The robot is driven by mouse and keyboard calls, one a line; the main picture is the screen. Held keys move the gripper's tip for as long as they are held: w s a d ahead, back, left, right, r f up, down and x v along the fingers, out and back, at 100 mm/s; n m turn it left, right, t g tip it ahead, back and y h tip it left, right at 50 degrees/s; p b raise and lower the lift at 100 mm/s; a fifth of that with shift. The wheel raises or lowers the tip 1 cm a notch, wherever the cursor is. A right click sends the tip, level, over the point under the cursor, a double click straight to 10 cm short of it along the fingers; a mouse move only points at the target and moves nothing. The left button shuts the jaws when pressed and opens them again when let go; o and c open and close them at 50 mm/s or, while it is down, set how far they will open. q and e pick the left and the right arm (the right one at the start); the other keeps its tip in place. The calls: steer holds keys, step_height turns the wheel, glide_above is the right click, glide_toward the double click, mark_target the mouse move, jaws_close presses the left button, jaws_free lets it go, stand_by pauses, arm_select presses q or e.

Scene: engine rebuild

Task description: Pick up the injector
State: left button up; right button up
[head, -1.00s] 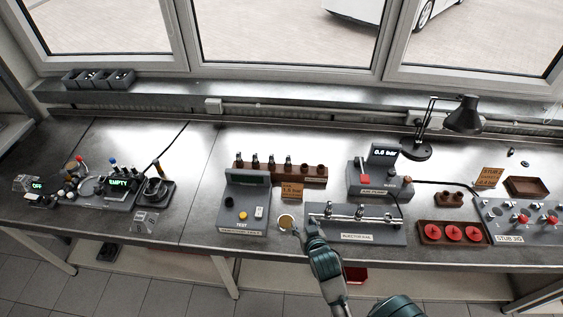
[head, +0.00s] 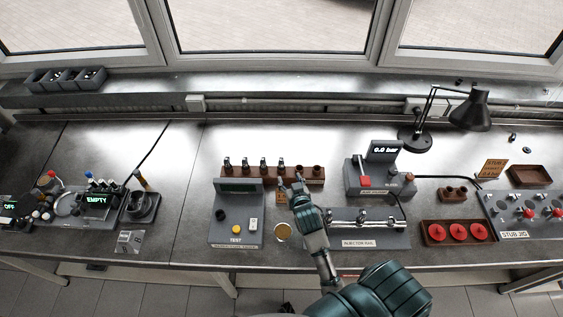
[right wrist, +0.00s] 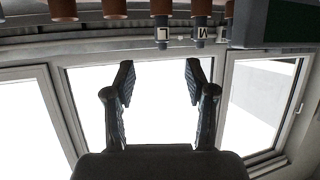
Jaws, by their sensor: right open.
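Several dark injectors (head: 263,164) stand upright in a row in a brown rack (head: 314,181) at the middle of the bench. The rack's right end has empty sockets. My right gripper (head: 290,184) is in front of the rack, near the rightmost standing injector (head: 282,166); contact cannot be told in the head view. In the right wrist view the right gripper (right wrist: 157,68) is open with nothing between its fingers. Two injectors with lettered tags (right wrist: 162,34) (right wrist: 200,34) show beyond the fingertips at the top. My left gripper is not in view.
A grey tester (head: 236,226) stands left of my right arm. The injector rail (head: 375,242) lies to the right. Behind it is a pump unit (head: 362,188) reading 0.0 bar. A red-capped tray (head: 459,233) and a lamp (head: 470,110) are farther right.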

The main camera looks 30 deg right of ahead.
mark_target(283, 165)
steer(key=x, duration=0.7)
steer(key=shift+w+a+r, duration=0.1)
steer(key=shift+a, duration=0.15)
steer(key=shift+w+d+f+p, duration=0.25)
steer(key=shift+w+d+p, duration=0.1)
steer(key=shift+w+d, duration=0.15)
steer(key=x, duration=0.3)
steer(key=shift+w+d+f+p, duration=0.1)
steer(key=shift+w+d+p, duration=0.15)
steer(key=shift+p, duration=0.15)
steer(key=shift+w+a+f, duration=0.15)
steer(key=shift+w+f, duration=0.1)
steer(key=shift+w, duration=0.25)
steer(key=shift+a+r, duration=0.1)
steer(key=shift+a, duration=0.15)
steer(key=shift+s, duration=0.1)
steer(key=c, duration=0.4)
jaws_close()
steer(key=shift+d, duration=0.2)
